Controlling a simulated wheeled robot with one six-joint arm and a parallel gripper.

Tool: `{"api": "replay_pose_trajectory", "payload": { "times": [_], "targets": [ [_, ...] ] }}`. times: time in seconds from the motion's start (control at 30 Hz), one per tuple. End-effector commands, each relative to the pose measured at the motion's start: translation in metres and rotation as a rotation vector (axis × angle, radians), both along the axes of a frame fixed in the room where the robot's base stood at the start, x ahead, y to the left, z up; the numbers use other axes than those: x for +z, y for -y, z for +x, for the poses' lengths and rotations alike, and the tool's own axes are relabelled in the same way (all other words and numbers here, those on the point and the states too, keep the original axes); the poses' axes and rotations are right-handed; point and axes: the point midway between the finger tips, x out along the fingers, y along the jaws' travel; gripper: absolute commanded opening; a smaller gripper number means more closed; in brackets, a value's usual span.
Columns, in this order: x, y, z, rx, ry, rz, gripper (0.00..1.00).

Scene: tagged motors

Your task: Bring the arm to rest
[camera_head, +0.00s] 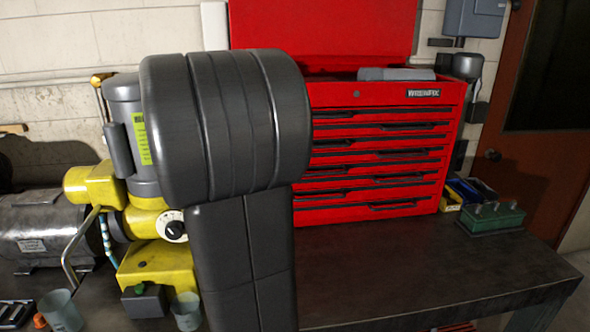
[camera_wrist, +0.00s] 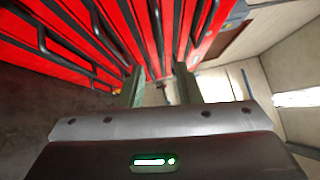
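My arm's dark grey padded links stand upright in front of the head camera, left of centre, and cover part of the scene. My gripper is not seen in the head view; the arm may hide it. In the wrist view my gripper (camera_wrist: 160,88) has its two fingers apart with nothing visible held between them. The red tool chest (camera_wrist: 62,62) lies beyond the fingertips there, seen tilted and close, with its drawer handles running at a slant.
In the head view, the red tool chest (camera_head: 395,163) stands on the dark workbench (camera_head: 400,278), lid raised. A yellow and grey machine (camera_head: 155,265) stands left, near a motor (camera_head: 35,235) and cups (camera_head: 62,310). The bench front right is clear.

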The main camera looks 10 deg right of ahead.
Motion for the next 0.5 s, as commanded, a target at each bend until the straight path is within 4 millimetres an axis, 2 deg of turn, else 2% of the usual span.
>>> {"api": "replay_pose_trajectory", "payload": {
  "times": [0.33, 0.5],
  "targets": [
    [0.001, 0.002, 0.002, -0.001, 0.0, 0.0, 0.31],
    [0.004, 0.014, 0.014, -0.004, -0.001, 0.001, 0.31]
  ]
}}
